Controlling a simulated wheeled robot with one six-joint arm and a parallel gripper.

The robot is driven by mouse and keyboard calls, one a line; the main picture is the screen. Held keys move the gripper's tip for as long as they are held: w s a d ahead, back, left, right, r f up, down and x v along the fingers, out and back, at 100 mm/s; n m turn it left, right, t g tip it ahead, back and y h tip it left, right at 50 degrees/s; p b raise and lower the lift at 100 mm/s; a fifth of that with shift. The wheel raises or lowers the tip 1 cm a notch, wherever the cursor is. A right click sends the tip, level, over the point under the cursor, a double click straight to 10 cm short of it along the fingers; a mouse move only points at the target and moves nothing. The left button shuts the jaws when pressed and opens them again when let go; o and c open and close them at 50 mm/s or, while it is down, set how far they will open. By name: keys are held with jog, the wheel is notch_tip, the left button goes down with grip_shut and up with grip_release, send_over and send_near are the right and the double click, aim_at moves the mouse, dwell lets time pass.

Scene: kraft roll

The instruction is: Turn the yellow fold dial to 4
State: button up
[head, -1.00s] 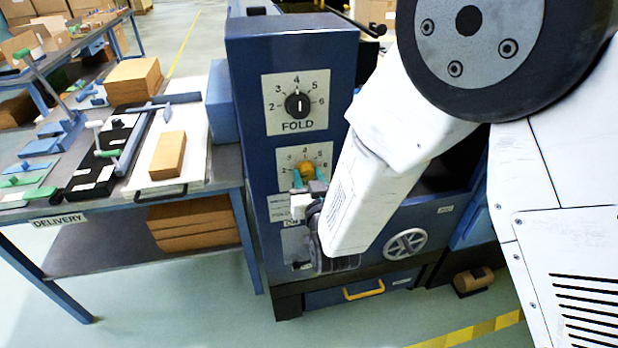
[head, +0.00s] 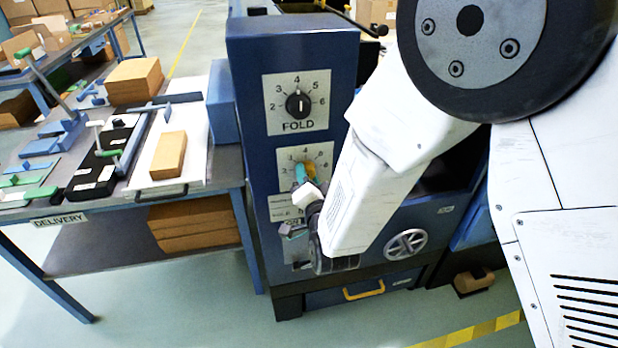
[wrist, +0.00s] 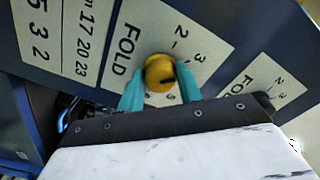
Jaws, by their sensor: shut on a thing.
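The yellow fold dial (head: 310,170) is on the lower FOLD plate of the blue machine panel. In the wrist view the yellow dial (wrist: 159,70) sits between the two teal fingers of my gripper (wrist: 160,84), which is shut on it. The dial's dark mark points to the right in that view, towards the right finger. The numbers 2, 3, 5 and 6 show around it; I cannot see the 4 there. In the head view my gripper (head: 306,174) is tilted and partly covers the dial and its plate.
A black FOLD dial (head: 298,106) is above, its white mark upright towards 4. A handwheel (head: 405,244) and a yellow drawer handle (head: 364,290) are lower on the machine. The delivery table (head: 110,212), with tools and cartons, stands to the left.

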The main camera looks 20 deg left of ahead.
jog(key=shift+w+r+m, duration=0.1)
jog(key=shift+r+m, duration=0.05)
jog(key=shift+m, duration=3.75)
jog(key=o, duration=0.9)
jog(key=shift+o, duration=0.4)
jog(key=v, duration=0.7)
jog(key=shift+s+d, duration=0.2)
jog(key=shift+s, duration=0.15)
